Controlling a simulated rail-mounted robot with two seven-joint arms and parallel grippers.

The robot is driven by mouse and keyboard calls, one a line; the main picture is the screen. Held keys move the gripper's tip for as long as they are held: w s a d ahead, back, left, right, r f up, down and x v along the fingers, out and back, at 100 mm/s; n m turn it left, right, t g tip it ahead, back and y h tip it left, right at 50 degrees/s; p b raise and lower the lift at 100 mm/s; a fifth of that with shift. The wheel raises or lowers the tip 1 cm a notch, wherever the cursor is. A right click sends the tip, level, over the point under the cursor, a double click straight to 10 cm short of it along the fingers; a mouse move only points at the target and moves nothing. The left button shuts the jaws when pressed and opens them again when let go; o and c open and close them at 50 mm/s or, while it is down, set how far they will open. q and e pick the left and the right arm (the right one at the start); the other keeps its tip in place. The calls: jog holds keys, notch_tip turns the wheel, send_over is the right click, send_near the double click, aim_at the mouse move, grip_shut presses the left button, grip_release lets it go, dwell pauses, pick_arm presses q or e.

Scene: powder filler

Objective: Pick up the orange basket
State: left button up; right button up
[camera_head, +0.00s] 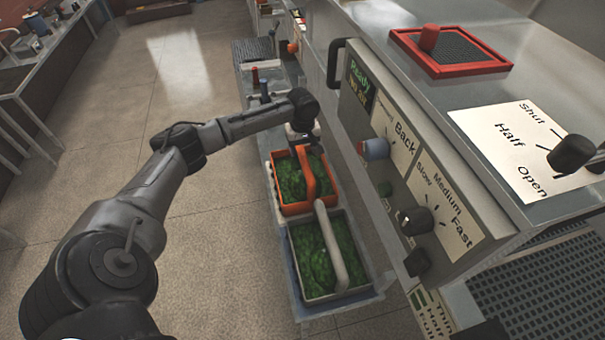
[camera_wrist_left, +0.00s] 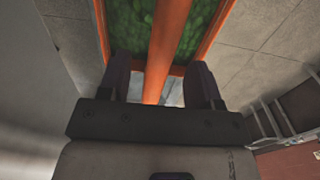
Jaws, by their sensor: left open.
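The orange basket (camera_head: 292,209) holds green leafy contents and has an orange handle arching over it. It stands on a shelf at the side of the machine in the head view. My left gripper (camera_head: 303,138) is at the basket's far end, its fingers mostly hidden by my wrist. In the left wrist view, the gripper (camera_wrist_left: 161,85) is open, with one finger on each side of the orange handle (camera_wrist_left: 166,50). I cannot tell whether the fingers touch the handle. The right gripper is not in view.
A second basket with a pale handle (camera_head: 328,240) and green contents stands right in front of the orange one. The machine's control panel (camera_head: 420,180) with knobs rises close on the right. A red-framed grate (camera_head: 455,55) lies on top. Open floor (camera_head: 215,250) is to the left.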

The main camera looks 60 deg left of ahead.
pick_arm(q)
jog(key=shift+s+d+f+b, duration=0.1)
jog(key=shift+f+b, duration=0.15)
jog(key=shift+f, duration=1.05)
jog(key=shift+d+f+b, duration=0.1)
jog(key=shift+f+b, duration=0.1)
jog(key=shift+f, duration=1.1)
jog(key=shift+a, duration=0.1)
grip_shut()
jog(key=shift+r, duration=0.15)
